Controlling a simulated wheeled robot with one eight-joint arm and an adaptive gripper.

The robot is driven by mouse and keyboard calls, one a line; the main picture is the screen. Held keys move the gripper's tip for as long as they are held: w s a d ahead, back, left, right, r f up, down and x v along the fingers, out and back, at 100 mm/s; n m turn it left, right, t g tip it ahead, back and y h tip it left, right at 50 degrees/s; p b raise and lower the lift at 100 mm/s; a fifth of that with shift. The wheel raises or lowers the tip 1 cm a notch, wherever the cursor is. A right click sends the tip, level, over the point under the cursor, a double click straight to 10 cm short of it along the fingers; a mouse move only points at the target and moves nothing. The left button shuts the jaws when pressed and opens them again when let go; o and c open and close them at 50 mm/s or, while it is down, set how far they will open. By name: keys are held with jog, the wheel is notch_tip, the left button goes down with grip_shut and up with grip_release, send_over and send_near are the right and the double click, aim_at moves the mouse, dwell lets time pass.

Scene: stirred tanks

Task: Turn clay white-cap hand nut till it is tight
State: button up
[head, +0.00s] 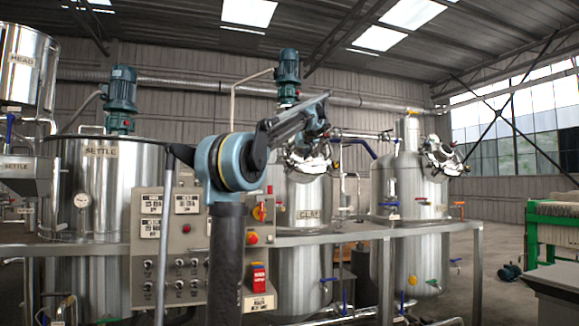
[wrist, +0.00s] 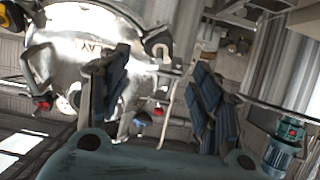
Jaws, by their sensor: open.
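The clay tank (head: 300,240) stands at mid-picture in the head view, with a CLAY plate on its front. Its round lid (head: 308,160) is partly behind my gripper (head: 318,128). In the wrist view the pale, shiny lid (wrist: 85,40) fills the upper left, with mirrored dark lettering. My gripper (wrist: 160,58) is open and its blue-padded fingers stand apart with nothing held between them. A dark knob with a pale rim (wrist: 158,42) shows beyond the fingertips, at the lid's edge. A red-capped knob (wrist: 42,103) is at lower left. I cannot tell for sure which fitting is the white-cap nut.
A control box (head: 170,250) and the settle tank (head: 100,200) stand left of my arm. Another tank (head: 412,215) with a similar lid stands right of the clay tank. A metal rail (head: 430,229) runs in front. Floor at right is partly clear, beside a green-framed machine (head: 555,215).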

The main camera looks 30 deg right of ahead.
aim_at(293, 159)
jog(key=x, duration=0.9)
jog(key=c, duration=1.1)
